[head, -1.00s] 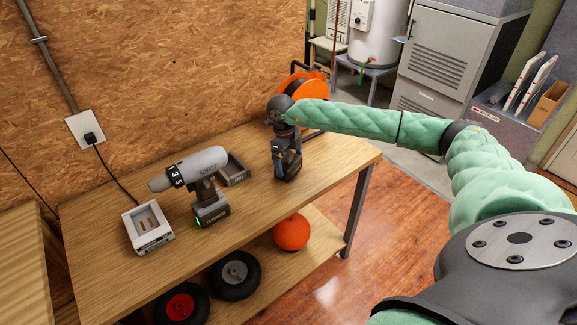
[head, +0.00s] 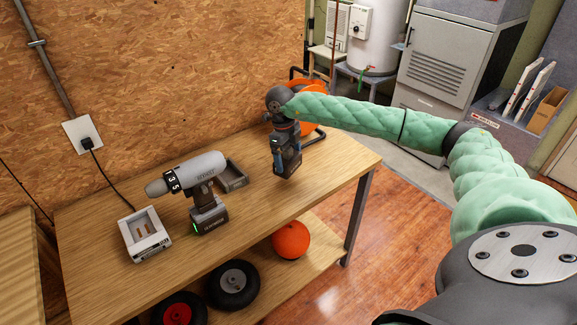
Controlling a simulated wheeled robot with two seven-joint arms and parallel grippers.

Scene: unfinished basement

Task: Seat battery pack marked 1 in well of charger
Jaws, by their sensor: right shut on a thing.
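The white charger (head: 133,240) sits at the left end of the workbench, its well empty with contact strips showing. My right gripper (head: 285,153) points down over the right part of the bench, shut on a dark battery pack (head: 289,165). The pack looks upright and close above the bench top; its mark cannot be read. A grey drill (head: 192,174) stands between charger and gripper on a dark battery (head: 210,220) with a green light. My left gripper is not in view.
A small dark grey tray (head: 235,181) lies behind the drill. An orange cable reel (head: 311,98) stands behind my right gripper. A cord runs from the charger to the wall outlet (head: 83,134). The bench front (head: 255,195) is clear.

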